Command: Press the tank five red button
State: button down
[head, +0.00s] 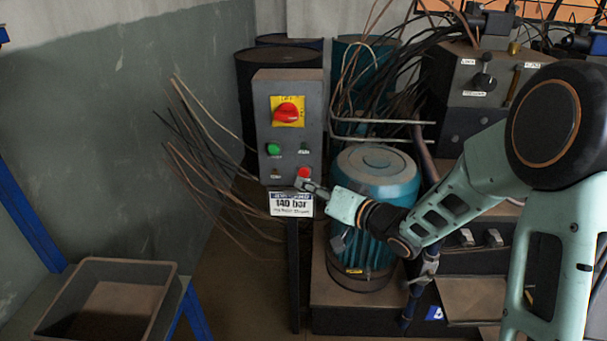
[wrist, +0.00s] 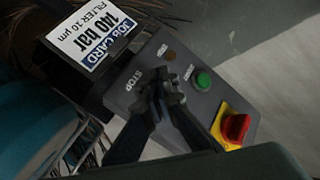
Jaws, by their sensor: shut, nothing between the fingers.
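A grey control box (head: 290,150) stands on a post and carries a red rotary switch on a yellow plate (head: 287,111), a green button (head: 273,149) and a small red button (head: 304,172) at its lower right. My gripper (head: 303,184) is shut and empty, with its tip at or just below the red button. In the wrist view, my gripper (wrist: 162,82) is in front of the box face beside the "STOP" label, and it hides the red button. The green button (wrist: 202,81) and red switch (wrist: 236,127) show to its right. I cannot tell whether the tip touches the button.
A "140 bar" sign (head: 292,204) hangs just under the box. A teal motor (head: 375,180) stands close on the right, below my arm. Loose wires (head: 205,150) stick out on the left. A grey bin (head: 105,305) sits at the lower left.

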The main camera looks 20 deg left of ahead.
jog(key=s, duration=0.2)
jog(key=s+d, duration=0.1)
jog(key=s, duration=0.1)
jog(key=shift+s, duration=0.15)
dwell(0.5)
